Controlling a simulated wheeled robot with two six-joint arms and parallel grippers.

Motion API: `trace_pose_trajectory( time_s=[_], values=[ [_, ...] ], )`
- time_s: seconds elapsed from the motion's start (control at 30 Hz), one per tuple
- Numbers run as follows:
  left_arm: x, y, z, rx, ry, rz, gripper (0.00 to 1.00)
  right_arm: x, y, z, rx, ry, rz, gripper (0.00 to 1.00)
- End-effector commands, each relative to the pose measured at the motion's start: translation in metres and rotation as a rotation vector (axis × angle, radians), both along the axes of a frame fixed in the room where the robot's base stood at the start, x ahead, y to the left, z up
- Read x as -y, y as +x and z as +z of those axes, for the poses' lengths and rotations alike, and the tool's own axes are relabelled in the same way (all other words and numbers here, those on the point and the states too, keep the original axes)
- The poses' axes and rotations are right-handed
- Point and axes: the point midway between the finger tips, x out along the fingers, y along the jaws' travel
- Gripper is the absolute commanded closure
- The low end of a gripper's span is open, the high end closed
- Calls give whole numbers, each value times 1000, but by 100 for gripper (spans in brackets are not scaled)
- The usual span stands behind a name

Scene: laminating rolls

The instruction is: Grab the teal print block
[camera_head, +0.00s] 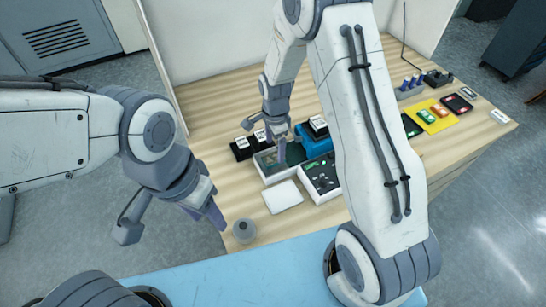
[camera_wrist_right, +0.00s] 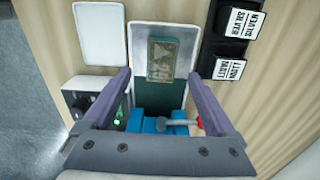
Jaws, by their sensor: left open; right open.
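In the head view, my right gripper (camera_head: 277,160) is low over the tray (camera_head: 262,172), and I cannot clearly make out the block there. My left gripper (camera_head: 212,218) is open and empty, pointing down near the table's front left edge.
A blue machine (camera_wrist_right: 150,127) with a red-knobbed lever adjoins the tray. A black stand (camera_wrist_right: 212,50) with labelled white blocks is beside it. A white pad (camera_head: 282,196), a parts box (camera_head: 319,186) and a grey round piece (camera_head: 244,230) lie nearer. A yellow mat (camera_head: 434,117) is at right.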

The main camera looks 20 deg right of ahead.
Motion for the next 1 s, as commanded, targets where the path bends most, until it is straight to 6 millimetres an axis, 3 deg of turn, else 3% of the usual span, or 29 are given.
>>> trace_pose_trajectory(
  time_s=[0.1,0.3,0.63,0.67,0.87,0.9,1.0],
  values=[
    [0,0,15,0,0,-2,50,-3,-1,-12,-8,0,1,9],
    [0,0,25,0,0,-4,50,-4,1,-37,-4,-1,0,9],
    [0,0,25,0,0,-4,50,-3,1,-44,-1,0,1,9],
    [0,0,25,0,0,-4,50,-3,1,-44,-1,0,1,16],
    [0,0,25,0,0,-4,50,-3,1,-44,-1,0,1,93],
    [0,0,25,0,0,-4,50,-3,1,-44,-1,0,1,99],
    [0,0,25,0,0,-4,50,-3,1,-44,-1,0,1,99]
  ],
)
